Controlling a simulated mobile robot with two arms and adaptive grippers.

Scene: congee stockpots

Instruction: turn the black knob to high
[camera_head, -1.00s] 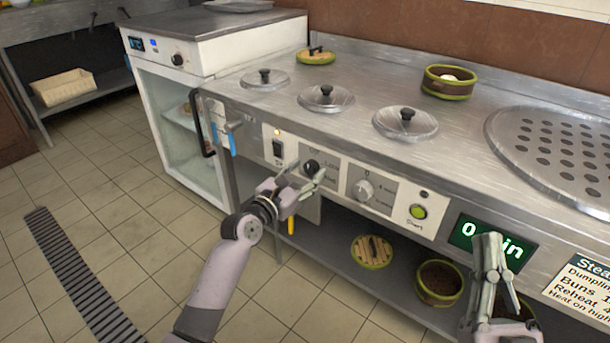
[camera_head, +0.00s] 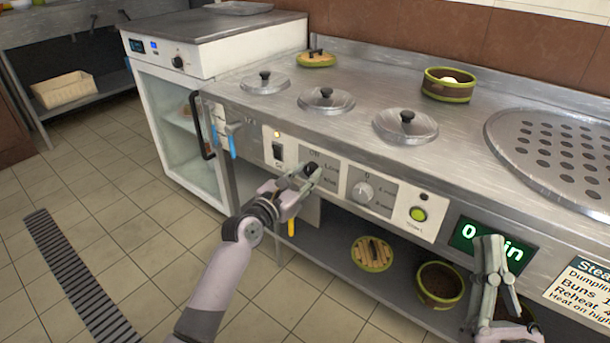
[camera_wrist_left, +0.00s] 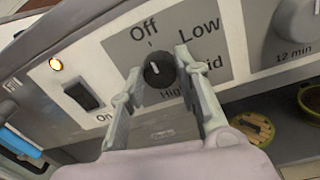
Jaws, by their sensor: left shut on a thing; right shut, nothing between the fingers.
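The black knob (camera_head: 311,169) is on the front panel of the steel counter. It also shows in the left wrist view (camera_wrist_left: 158,71), on a grey plate lettered Off at top, Low at upper right, Mid partly covered at right, and High below. Its white mark points roughly up, towards Off. My left gripper (camera_head: 303,176) is at the knob, with one finger on each side of it, shut on it. In the left wrist view its fingers (camera_wrist_left: 158,64) flank the knob. My right gripper (camera_head: 490,241) is shut and empty, in front of the panel at lower right.
A black rocker switch (camera_head: 277,150) with a lit amber lamp sits left of the knob. A pale timer knob (camera_head: 362,194) and a green button (camera_head: 418,213) are to the right. Lidded pots line the counter top.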

